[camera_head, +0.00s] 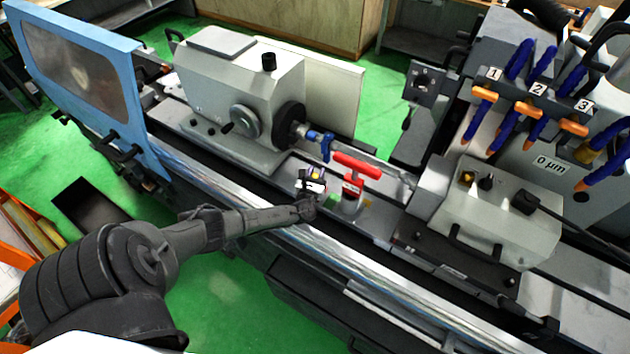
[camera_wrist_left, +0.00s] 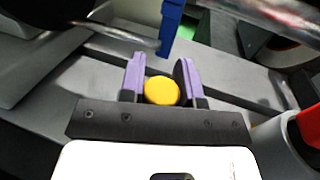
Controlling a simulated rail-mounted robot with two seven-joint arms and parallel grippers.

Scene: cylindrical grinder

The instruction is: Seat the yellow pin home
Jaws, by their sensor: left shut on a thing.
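The yellow pin (camera_wrist_left: 161,91) shows as a round yellow head between the purple-lined fingers of my left gripper (camera_wrist_left: 160,76) in the left wrist view. The fingers are shut on it, one on either side. In the head view my left gripper (camera_head: 315,177) is above the machine bed, just left of the red T-handled part. The pin is only a small yellow speck there. The pin's lower end and whatever lies under it are hidden. I cannot tell whether it is in a hole. My right gripper is not in view.
A blue clamp (camera_head: 325,146) on a metal workpiece is just behind my left gripper; it also shows in the wrist view (camera_wrist_left: 171,27). The red T-handle (camera_head: 356,165) stands close on the right. The workhead (camera_head: 240,90) is behind left, the tailstock (camera_head: 497,212) right.

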